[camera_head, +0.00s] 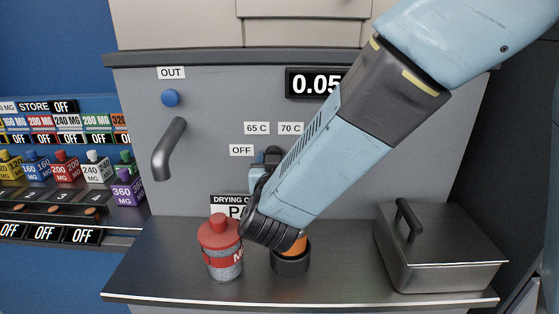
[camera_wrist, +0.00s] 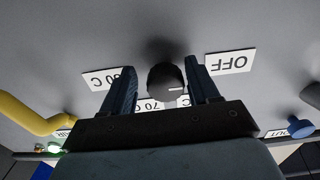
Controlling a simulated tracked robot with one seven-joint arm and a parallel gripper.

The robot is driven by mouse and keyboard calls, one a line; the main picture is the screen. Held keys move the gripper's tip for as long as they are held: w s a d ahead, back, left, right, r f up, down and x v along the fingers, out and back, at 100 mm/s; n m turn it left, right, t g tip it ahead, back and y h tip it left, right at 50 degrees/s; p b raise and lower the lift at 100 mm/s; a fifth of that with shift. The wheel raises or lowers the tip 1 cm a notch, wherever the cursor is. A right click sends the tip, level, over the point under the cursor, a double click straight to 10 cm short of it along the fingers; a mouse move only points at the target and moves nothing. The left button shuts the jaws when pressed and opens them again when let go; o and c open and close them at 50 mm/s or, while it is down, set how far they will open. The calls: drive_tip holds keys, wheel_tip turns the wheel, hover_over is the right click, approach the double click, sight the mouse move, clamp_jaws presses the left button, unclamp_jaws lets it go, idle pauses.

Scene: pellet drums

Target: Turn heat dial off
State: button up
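The heat dial (camera_wrist: 165,82) is a round black knob on the grey panel, with a white pointer mark on its right side in the wrist view. The mark faces right and slightly down there, below the upside-down OFF label (camera_wrist: 230,63). A 70 C label (camera_wrist: 147,105) and an 80 C label (camera_wrist: 109,78) show at the left. My gripper (camera_wrist: 160,76) is open, with one finger on each side of the dial and gaps between. In the head view, my arm mostly hides the dial; the OFF label (camera_head: 241,150) and 65 C label (camera_head: 256,128) show beside it.
A red-capped jar (camera_head: 222,262) and dark round cup (camera_head: 290,264) stand on the counter below my arm. A lidded metal box (camera_head: 455,253) is at right. A yellow pipe (camera_wrist: 30,115) shows in the wrist view.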

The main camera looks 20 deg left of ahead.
drive_tip(key=shift+o, duration=0.4)
drive_tip(key=shift+s+a+r, duration=0.1)
drive_tip(key=shift+s, duration=0.1)
drive_tip(key=v, duration=1.3)
drive_tip(key=shift+s+d, duration=0.2)
drive_tip(key=shift+s, duration=0.05)
